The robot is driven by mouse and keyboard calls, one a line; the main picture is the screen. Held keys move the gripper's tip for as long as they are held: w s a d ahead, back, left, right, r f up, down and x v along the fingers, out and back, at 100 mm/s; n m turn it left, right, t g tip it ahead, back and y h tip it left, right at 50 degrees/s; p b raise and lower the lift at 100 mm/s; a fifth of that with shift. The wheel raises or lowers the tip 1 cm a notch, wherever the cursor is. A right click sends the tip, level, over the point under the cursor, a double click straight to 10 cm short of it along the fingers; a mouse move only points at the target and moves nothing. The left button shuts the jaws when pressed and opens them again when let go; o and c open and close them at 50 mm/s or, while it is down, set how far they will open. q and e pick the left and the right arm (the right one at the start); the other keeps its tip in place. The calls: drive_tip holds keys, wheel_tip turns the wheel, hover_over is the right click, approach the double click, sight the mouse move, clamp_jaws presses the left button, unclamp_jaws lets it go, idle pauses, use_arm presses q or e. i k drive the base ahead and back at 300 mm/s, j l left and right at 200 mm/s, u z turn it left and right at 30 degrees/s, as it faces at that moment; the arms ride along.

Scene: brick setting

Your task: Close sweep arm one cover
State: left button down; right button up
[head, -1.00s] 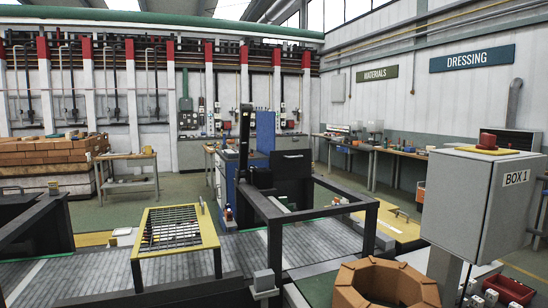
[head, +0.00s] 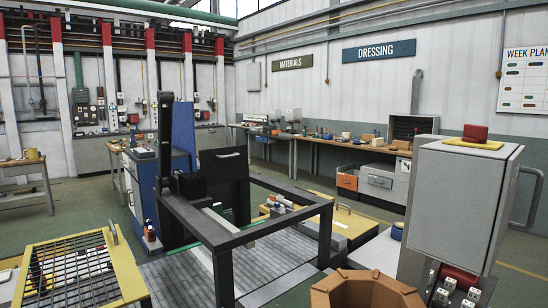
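No cover is labelled as sweep arm one's, so I cannot tell for certain which part it is. A black upright panel (head: 223,165) with a pale bar handle stands behind the dark metal frame (head: 240,238), near a tall black post (head: 165,135). A yellow-rimmed mesh guard (head: 128,277) with a grey handle lies flat at the lower left, cut off by the picture edge. A yellow plate (head: 352,224) with a handle lies low beyond the frame. Neither of my grippers shows in the head view.
A grey box (head: 455,200) with a red button on top stands close at the right. A ring of orange-brown bricks (head: 365,290) is in front of it. A blue cabinet (head: 182,140) stands behind the machine. Green floor is open at the left, before the workbench (head: 28,180).

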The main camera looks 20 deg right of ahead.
sight(221, 166)
drive_tip(key=i+j+z, duration=0.1)
drive_tip(key=z, duration=0.35)
drive_tip(key=i+j+z, duration=0.1)
drive_tip(key=j+z, duration=0.45)
drive_tip(key=z, duration=0.3)
drive_tip(key=j+z, duration=0.6)
drive_tip(key=z, duration=0.25)
